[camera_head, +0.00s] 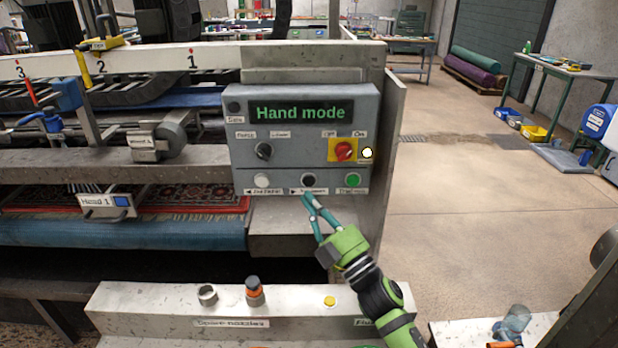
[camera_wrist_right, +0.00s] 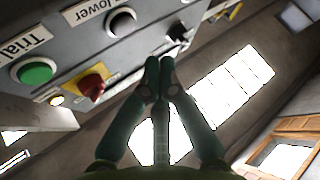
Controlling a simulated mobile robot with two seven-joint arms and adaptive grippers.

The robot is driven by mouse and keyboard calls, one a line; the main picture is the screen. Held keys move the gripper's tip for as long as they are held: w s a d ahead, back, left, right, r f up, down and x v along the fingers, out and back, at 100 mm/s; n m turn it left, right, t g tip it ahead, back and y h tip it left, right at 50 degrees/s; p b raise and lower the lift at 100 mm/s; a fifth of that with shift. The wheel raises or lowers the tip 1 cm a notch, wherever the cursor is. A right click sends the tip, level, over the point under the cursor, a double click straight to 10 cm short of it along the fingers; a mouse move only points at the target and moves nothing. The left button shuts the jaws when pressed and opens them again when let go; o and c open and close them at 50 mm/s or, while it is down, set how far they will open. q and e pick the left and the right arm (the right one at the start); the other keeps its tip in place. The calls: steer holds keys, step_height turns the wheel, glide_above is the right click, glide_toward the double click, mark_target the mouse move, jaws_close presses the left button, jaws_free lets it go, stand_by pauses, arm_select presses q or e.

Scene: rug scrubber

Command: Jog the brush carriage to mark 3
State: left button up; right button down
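The control panel (camera_head: 300,175) has a lit display (camera_head: 301,112) reading "Hand mode". Below it are a black knob (camera_head: 264,151), a red rotary switch (camera_head: 344,150) on yellow, and white (camera_head: 261,180), black (camera_head: 308,180) and green (camera_head: 353,180) buttons. Left and right arrows mark the white and black buttons. My right gripper (camera_head: 308,200) is shut and empty, its tips just below the black button in the head view; contact is unclear. Its fingertips (camera_wrist_right: 159,64) meet in the wrist view. Mark 3 (camera_head: 20,71) is on the beam; a yellow piece (camera_head: 82,68) hangs near mark 2 (camera_head: 101,66). My left gripper is out of view.
A patterned red rug (camera_head: 40,205) lies in the machine. A white lamp (camera_head: 367,153) glows beside the red switch. Open floor (camera_head: 480,200) lies to the right.

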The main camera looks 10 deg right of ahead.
steer(key=shift+s+a, duration=0.2)
steer(key=shift+s, duration=0.8)
